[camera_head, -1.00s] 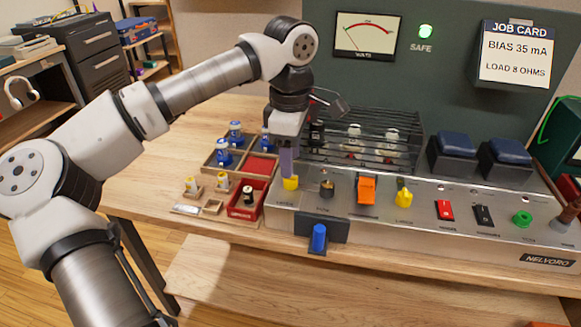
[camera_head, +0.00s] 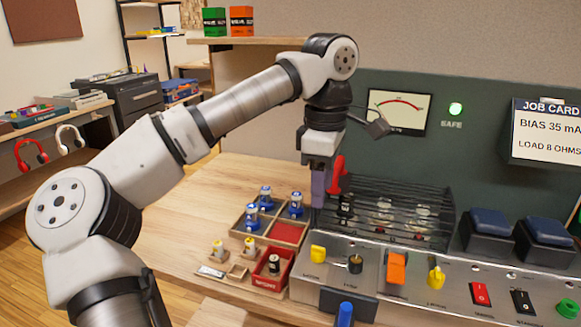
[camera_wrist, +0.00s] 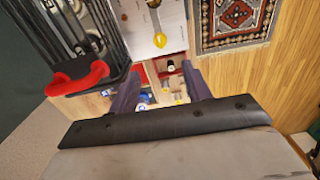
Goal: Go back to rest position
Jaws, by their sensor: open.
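My gripper (camera_head: 319,203) hangs pointing down, open and empty, above the left end of the amplifier panel (camera_head: 430,300). In the head view its fingertips are above the yellow left knob (camera_head: 318,254), with a gap between. In the wrist view the two purple fingers stand apart (camera_wrist: 162,78), with the yellow knob (camera_wrist: 162,40) and the parts tray seen beyond. A red handle (camera_head: 337,176) stands right beside the gripper at the left end of the black tube cage (camera_head: 400,205); it also shows in the wrist view (camera_wrist: 78,80).
A wooden tray (camera_head: 238,226) with blue-topped tubes and a red bin (camera_head: 262,279) lie left of the panel. The meter (camera_head: 397,111), lit green SAFE lamp (camera_head: 456,109) and job card (camera_head: 548,132) are behind. Open tabletop (camera_head: 195,190) lies at left.

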